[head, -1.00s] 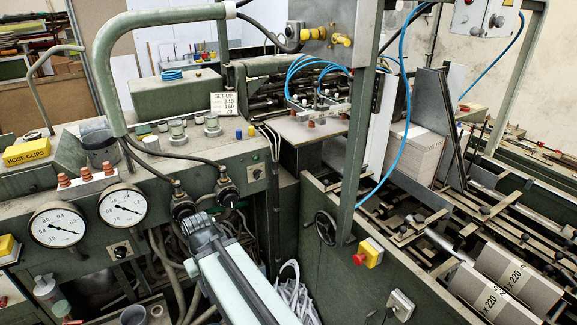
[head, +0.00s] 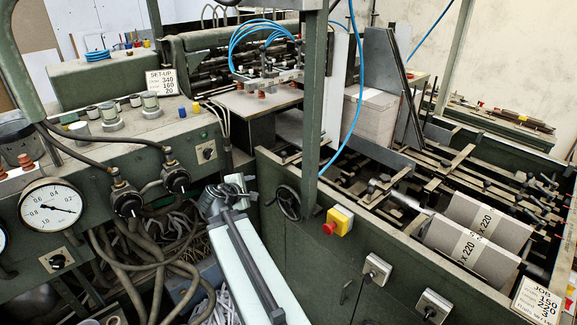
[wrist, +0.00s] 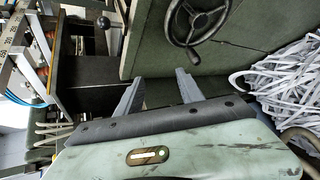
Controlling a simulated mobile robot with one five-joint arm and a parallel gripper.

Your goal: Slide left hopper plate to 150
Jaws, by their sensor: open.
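The hopper holds a stack of grey boards (head: 370,115) in the head view. A pale upright panel (head: 335,85) stands left of the stack and a dark upright plate (head: 383,75) stands at its right. I cannot tell for sure which is the left hopper plate. In the wrist view, a pale scale strip with numbers (wrist: 12,28) shows at the upper left, and a black ball knob (wrist: 102,22) on a rod is right of it. My gripper (wrist: 158,90) is open and empty, its two fingers apart, short of the green machine side. Its fingers are hard to make out in the head view.
A handwheel (head: 283,202) and a red-and-yellow stop button (head: 337,220) stick out from the green side wall. A green post (head: 313,100) stands before the hopper. Hoses (head: 150,245) hang at left. A job card (head: 538,300) is at lower right, a set-up card (head: 160,80) at upper left.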

